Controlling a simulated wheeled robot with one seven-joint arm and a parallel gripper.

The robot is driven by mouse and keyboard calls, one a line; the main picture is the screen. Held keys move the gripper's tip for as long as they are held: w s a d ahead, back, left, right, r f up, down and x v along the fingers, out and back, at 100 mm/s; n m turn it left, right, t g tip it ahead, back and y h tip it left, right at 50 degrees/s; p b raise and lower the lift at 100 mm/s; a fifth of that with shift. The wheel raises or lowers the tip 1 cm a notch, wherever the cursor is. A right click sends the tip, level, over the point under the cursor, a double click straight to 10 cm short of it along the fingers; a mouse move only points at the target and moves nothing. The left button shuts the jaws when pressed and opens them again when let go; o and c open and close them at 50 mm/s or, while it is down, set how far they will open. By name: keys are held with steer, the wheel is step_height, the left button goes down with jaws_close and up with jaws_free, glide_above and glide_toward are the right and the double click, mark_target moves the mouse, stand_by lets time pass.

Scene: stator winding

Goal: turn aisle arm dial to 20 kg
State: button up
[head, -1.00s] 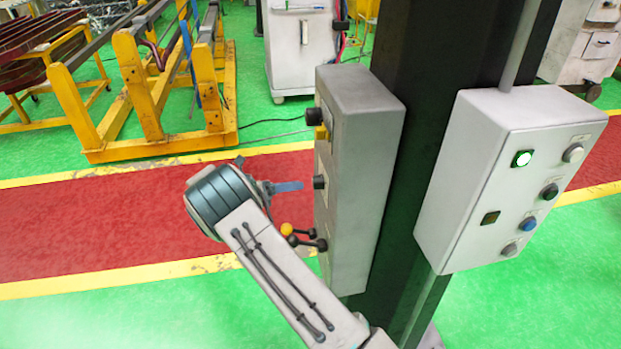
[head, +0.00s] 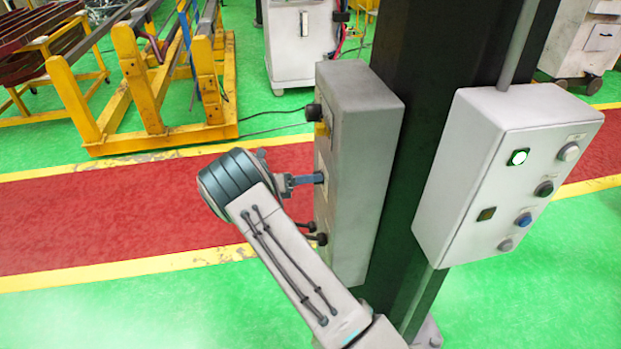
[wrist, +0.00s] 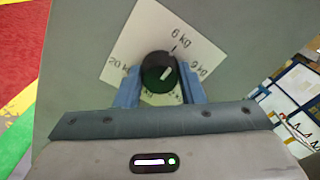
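The black dial (wrist: 158,72) sits on a white label plate (wrist: 150,35) marked 20 kg at left, 6 kg at top and 9 kg at right. Its white mark points up and right, toward the tick by 6 kg. The two blue fingers of my gripper (wrist: 160,88) stand on either side of the dial, very close to it. I cannot tell whether they press on it. In the head view my gripper (head: 318,178) reaches the left face of the grey box (head: 365,150) at mid height, and its fingers hide most of the dial.
Above the dial on the same box face is another black knob (head: 313,111). Below are small black levers (head: 318,238), partly hidden by my arm. A dark column (head: 420,100) stands behind the box, with a button box (head: 510,175) at right. Yellow racks (head: 150,90) stand farther off.

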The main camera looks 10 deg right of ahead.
steer(key=shift+f+m+b, duration=0.1)
steer(key=shift+m+b, duration=0.2)
steer(key=n+b, duration=2.4)
steer(key=b, duration=2.2)
steer(key=shift+f+n+b, duration=0.1)
steer(key=shift+n+b, duration=0.25)
steer(key=shift+n, duration=0.05)
steer(key=o, duration=1)
